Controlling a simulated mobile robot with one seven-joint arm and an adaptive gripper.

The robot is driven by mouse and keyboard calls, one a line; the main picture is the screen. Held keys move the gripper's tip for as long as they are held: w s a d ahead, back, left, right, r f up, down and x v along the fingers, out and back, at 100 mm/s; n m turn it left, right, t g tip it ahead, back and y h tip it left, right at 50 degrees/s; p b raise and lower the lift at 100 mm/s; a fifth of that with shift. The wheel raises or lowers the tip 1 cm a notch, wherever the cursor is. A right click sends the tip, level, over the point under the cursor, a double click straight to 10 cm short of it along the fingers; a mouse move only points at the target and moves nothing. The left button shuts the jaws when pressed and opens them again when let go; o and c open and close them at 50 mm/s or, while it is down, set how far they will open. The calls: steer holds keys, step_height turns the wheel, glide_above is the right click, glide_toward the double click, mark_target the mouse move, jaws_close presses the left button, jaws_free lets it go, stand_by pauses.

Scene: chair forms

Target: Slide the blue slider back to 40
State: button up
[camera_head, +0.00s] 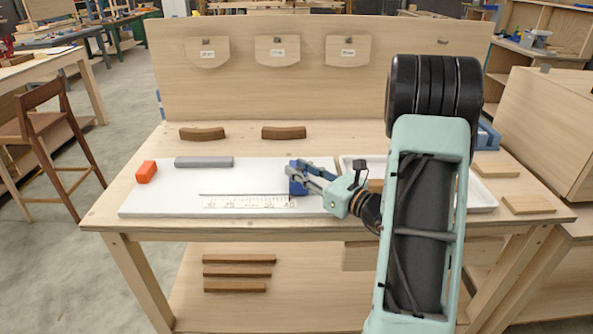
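The blue slider (296,185) stands at the right end of a thin dark rail on a white board (160,201). A printed number scale (245,203) runs along the front of the rail; its right-end mark looks like 40, and the other numbers are too small to read surely. The slider is just above that right-end mark. My gripper (304,177) reaches in from the right, with its grey fingers at the slider and overlapping it in the picture. Whether the fingers pinch the slider or only touch it cannot be told. They hide part of the slider.
On the board's left are an orange block (146,171) and a grey bar (204,162). Two curved brown pieces (203,133) lie behind. A white tray (481,195) is at right, partly behind my arm. Wooden pieces (528,204) lie at the table's right.

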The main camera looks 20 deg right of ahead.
steer(key=shift+o, duration=1.2)
steer(key=shift+d, duration=0.15)
steer(key=shift+o, duration=0.3)
steer(key=shift+s, duration=0.1)
steer(key=v, duration=1.2)
